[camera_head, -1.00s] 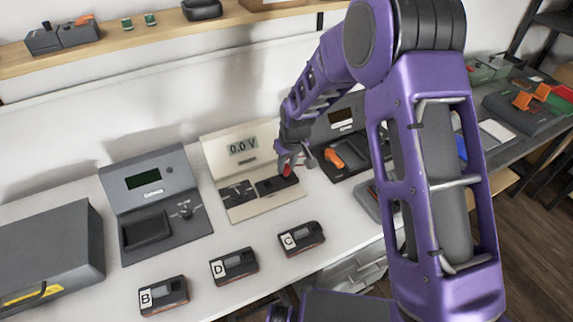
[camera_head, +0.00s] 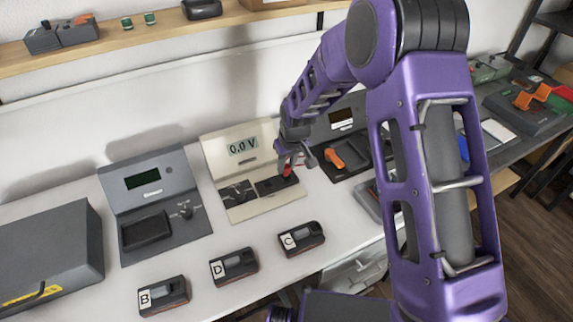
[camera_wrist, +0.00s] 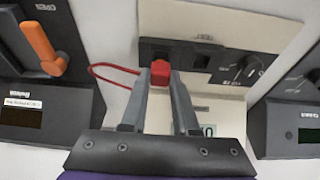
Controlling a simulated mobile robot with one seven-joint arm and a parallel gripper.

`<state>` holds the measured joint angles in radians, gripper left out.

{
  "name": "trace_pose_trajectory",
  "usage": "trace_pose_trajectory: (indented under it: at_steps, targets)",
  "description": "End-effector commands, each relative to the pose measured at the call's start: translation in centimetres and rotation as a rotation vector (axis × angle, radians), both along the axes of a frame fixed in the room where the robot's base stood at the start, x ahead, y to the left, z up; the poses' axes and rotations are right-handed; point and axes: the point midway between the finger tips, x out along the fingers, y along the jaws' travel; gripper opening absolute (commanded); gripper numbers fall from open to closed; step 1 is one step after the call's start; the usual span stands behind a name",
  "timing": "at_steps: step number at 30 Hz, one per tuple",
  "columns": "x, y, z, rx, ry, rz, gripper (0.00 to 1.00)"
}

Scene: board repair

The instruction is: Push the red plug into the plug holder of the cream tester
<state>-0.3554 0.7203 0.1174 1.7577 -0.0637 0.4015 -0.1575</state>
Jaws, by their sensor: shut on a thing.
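The cream tester (camera_head: 228,150) stands against the wall on the white table, and its display reads 0.0 V. Its dark front panel with sockets and a dial shows in the wrist view (camera_wrist: 225,62). My gripper (camera_head: 287,168) is over the right part of this panel. In the wrist view my gripper (camera_wrist: 160,82) is shut on the red plug (camera_wrist: 160,72), at the panel's dark socket block. A red cable (camera_wrist: 100,68) loops out to the left from there. I cannot tell how deep the plug sits.
A grey tester (camera_head: 155,185) stands left of the cream one. A dark device with an orange lever (camera_head: 334,157) stands close on the right. Small modules B (camera_head: 163,296), D (camera_head: 234,267) and C (camera_head: 302,239) lie in front. A shelf (camera_head: 110,50) runs above.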

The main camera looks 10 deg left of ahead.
Motion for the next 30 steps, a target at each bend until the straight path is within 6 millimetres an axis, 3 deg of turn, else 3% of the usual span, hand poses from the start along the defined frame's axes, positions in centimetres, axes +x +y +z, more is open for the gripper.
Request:
trace_pose_trajectory:
  at_steps: [30]
  targets:
    - [0.0, 0.0, -0.81, 0.0, 0.0, 0.0, 0.0]
